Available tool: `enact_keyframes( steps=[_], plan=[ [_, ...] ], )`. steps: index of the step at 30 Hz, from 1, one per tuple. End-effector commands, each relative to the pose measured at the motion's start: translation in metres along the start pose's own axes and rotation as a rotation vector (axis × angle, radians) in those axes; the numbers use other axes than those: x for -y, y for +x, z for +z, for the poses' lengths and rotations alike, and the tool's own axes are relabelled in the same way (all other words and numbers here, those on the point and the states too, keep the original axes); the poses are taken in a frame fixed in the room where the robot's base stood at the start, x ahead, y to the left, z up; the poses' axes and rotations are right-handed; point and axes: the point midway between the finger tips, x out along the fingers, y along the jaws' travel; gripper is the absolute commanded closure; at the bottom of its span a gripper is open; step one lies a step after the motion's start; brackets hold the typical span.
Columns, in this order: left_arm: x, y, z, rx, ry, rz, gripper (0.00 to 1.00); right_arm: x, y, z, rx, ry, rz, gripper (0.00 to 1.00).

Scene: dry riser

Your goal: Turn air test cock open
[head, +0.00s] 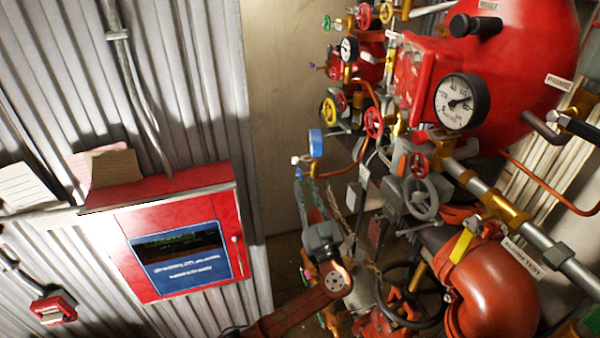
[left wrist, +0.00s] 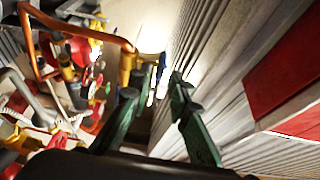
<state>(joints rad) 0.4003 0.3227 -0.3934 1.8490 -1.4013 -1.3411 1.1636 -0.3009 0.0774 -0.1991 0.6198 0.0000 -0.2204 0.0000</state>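A small cock with a blue lever (head: 315,143) stands on the end of a copper pipe, left of the main pipework; I cannot read a label that names it the air test cock. My left gripper (head: 312,188) is just below it in the head view, fingers pointing up. In the left wrist view the two green fingers of my left gripper (left wrist: 158,80) stand apart with a gap between them. A small blue and white part (left wrist: 162,78) shows between the tips, apparently not gripped. My right gripper is out of view.
A red cabinet (head: 120,225) hangs on the corrugated wall at left. Pressure gauges (head: 462,101), a red handwheel (head: 373,122) and a yellow lever (head: 461,245) crowd the right. A copper pipe (left wrist: 75,27) runs close to the left fingers. Bare wall (head: 280,90) lies behind.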

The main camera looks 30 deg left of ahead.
Motion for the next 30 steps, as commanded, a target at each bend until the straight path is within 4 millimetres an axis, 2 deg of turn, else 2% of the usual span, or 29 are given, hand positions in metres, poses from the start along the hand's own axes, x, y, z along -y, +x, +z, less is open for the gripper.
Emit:
enact_keyframes(
  steps=[1, 6, 11, 21, 28, 30],
  plan=[
    [0.0, 0.011, -0.004, -0.002, 0.001, -0.001, 0.83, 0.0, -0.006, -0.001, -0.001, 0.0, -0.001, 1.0],
    [0.0, 0.037, -0.003, -0.002, 0.003, -0.001, 0.83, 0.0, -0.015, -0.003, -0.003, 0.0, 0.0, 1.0],
    [0.0, 0.051, -0.001, 0.001, 0.003, 0.0, 0.83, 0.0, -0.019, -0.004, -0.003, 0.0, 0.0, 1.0],
    [0.0, 0.054, 0.001, 0.003, 0.002, 0.001, 0.83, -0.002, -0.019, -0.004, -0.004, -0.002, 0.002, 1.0],
    [0.0, 0.054, 0.001, 0.003, 0.003, 0.001, 0.98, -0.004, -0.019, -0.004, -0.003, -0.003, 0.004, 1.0],
    [0.0, 0.054, 0.001, 0.003, 0.003, 0.001, 1.0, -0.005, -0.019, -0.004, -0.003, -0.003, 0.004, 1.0]
  ],
)
